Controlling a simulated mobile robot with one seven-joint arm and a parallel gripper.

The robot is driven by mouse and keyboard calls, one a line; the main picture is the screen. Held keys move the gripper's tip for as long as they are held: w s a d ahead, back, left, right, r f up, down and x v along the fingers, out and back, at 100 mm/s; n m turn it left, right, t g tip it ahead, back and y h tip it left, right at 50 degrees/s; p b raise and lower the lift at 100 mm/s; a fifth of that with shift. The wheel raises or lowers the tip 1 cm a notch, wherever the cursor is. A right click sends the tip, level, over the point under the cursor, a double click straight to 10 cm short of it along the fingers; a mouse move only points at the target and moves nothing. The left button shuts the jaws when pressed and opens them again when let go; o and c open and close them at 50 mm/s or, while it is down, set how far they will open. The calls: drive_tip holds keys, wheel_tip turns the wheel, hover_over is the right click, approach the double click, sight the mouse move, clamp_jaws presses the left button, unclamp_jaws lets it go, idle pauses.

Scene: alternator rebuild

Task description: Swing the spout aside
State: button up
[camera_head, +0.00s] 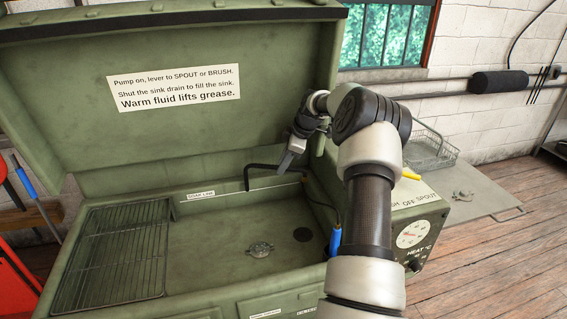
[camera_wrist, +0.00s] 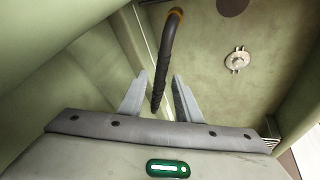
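The spout (camera_head: 262,167) is a black bent pipe at the back of the green sink, with its free end turned down near the back wall at left. My gripper (camera_head: 284,170) is over the back of the sink at the spout, fingers pointing down. In the wrist view, the spout (camera_wrist: 167,55) runs from an orange-brown ring at the top down between my two fingers (camera_wrist: 160,95). The fingers are apart, with a gap showing on each side of the pipe. Whether either finger touches it, I cannot tell.
A small metal part (camera_head: 260,248) lies on the sink floor (camera_head: 205,262), left of the dark drain (camera_head: 303,234). A wire rack (camera_head: 118,250) fills the left side. The raised lid (camera_head: 60,110) stands behind. A blue-handled brush (camera_head: 335,241) is at the sink's right edge.

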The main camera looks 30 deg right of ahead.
drive_tip(key=v, duration=0.7)
drive_tip(key=shift+r, duration=0.25)
idle(0.4)
